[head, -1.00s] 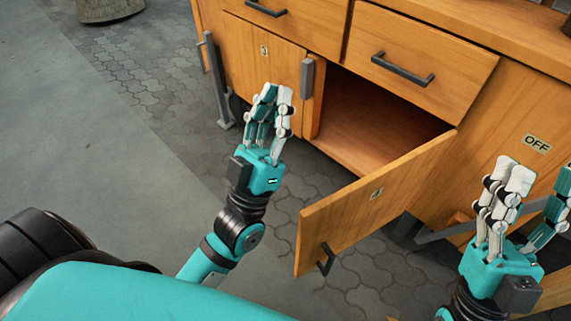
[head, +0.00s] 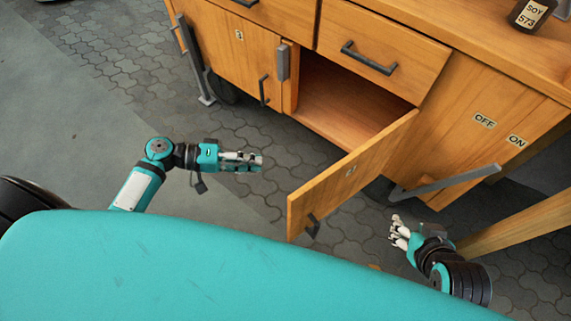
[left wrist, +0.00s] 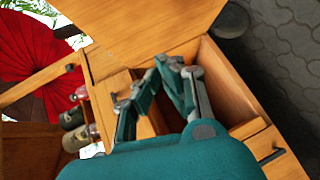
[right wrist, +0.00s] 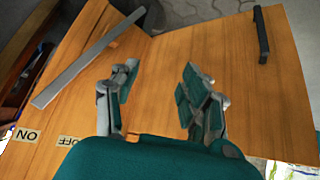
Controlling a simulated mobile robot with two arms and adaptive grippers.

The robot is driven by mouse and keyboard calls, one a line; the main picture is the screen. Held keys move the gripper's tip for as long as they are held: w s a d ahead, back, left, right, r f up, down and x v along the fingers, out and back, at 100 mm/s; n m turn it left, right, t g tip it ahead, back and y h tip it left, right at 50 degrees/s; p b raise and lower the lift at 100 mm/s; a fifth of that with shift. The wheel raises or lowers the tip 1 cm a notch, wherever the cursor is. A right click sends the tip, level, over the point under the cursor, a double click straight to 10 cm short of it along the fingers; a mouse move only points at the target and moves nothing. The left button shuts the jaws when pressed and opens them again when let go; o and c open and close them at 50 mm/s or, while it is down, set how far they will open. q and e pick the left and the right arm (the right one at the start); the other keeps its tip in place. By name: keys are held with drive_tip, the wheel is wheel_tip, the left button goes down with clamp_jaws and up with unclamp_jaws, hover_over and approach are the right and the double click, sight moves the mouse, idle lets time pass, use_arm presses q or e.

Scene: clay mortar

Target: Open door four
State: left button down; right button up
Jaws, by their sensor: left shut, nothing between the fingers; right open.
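A wooden cabinet door (head: 340,180) stands swung open, with a small label too small to read and a dark handle (head: 314,226) near its free edge. The compartment behind it (head: 345,100) looks empty. My left gripper (head: 260,161) is shut, pointing right, to the left of the door's free edge and apart from it. It also shows in the left wrist view (left wrist: 158,80). My right gripper (head: 396,230) is open, low on the door's outer side. In the right wrist view my right gripper's fingers (right wrist: 158,85) face the door panel (right wrist: 235,75) and its handle (right wrist: 262,32).
A closed door (head: 230,45) with a handle (head: 263,90) is at the cabinet's left. A closed drawer (head: 385,50) is above the opening. A grey metal bar (head: 445,183) juts out low on the right, and a wooden leg (head: 515,225) stands beyond. Paved floor is free at left.

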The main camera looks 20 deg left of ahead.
use_arm(q)
drive_tip(key=s+a+r+m+g+h+p, duration=0.1)
drive_tip(key=s+a+r+g+h, duration=0.1)
drive_tip(key=s+a+r+h, duration=0.3)
drive_tip(key=d+r+y, duration=0.1)
drive_tip(key=d, duration=1.4)
drive_tip(key=shift+d+r+g, duration=0.15)
drive_tip(key=shift+g, duration=0.15)
use_arm(e)
drive_tip(key=s+d+f+g+h, duration=0.1)
drive_tip(key=s+d+f+g, duration=0.1)
drive_tip(key=s+g, duration=0.2)
drive_tip(key=s, duration=0.2)
drive_tip(key=shift+s+f, duration=0.15)
drive_tip(key=shift+s, duration=0.25)
